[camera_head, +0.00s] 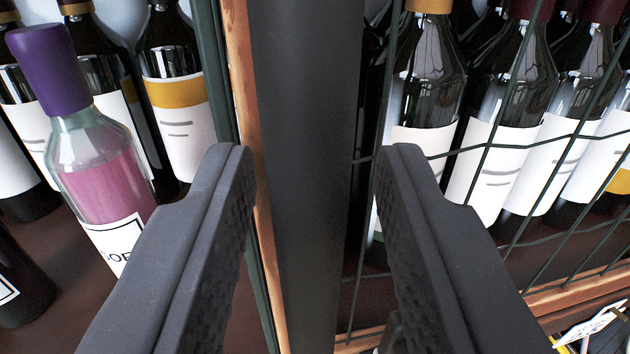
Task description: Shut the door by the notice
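My gripper (312,165) is open, one finger on each side of a broad dark vertical bar (306,80). A narrow gap shows between each fingertip and the bar; I cannot tell how deep the bar sits between them. A dark green wire-mesh panel (500,147) with a wooden lower rail (575,296) is to the right of the bar and looks like a door. A wooden upright edge (239,70) with a dark green strip runs just left of the bar. A small white printed piece (590,325) at the bottom right may be the notice; its text is unreadable.
Dark bottles with white labels (490,165) stand behind the mesh. On the left, a purple-capped bottle of pink liquid (100,180) stands close to my left finger, with dark bottles (178,110) behind it on a brown shelf (60,325).

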